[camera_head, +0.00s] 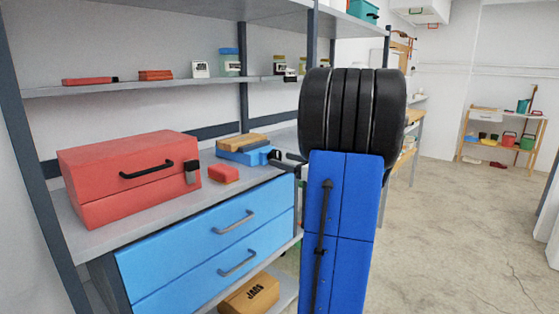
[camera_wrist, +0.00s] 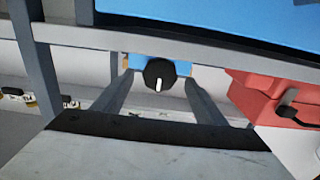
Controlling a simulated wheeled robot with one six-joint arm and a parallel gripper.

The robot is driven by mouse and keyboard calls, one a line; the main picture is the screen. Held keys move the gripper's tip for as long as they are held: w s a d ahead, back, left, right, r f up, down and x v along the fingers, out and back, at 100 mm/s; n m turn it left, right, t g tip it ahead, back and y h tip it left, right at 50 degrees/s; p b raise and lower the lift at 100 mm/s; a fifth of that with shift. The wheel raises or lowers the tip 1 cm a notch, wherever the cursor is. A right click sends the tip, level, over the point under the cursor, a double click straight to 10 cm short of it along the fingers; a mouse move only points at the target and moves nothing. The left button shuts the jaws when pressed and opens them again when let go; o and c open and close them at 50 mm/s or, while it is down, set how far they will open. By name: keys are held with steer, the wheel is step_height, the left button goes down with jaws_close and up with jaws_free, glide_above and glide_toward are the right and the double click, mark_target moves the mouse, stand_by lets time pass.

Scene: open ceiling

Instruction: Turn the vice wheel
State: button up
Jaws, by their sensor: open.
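The blue vice (camera_head: 240,155) sits on the grey bench, beside the small red box and right of the red toolbox. Its black round wheel (camera_wrist: 159,73) with a white mark shows in the wrist view, facing my camera. My gripper (camera_wrist: 160,84) is open, with one grey finger on each side of the wheel. I cannot tell whether the fingers touch it. In the head view my gripper (camera_head: 286,161) is a small dark shape at the vice's right end, partly hidden by my arm.
The red toolbox (camera_head: 125,180) stands on the left of the bench. The small red box (camera_head: 224,174) lies near the vice. Blue drawers (camera_head: 215,240) are below, with a cardboard box (camera_head: 250,294) on the lower shelf. Shelving rises behind. Open floor (camera_head: 440,230) lies on the right.

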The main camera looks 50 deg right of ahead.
steer(key=shift+w, duration=1.4)
steer(key=shift+a, duration=0.1)
steer(key=c, duration=1)
steer(key=shift+c, duration=0.2)
steer(key=shift+m, duration=3)
steer(key=o, duration=1)
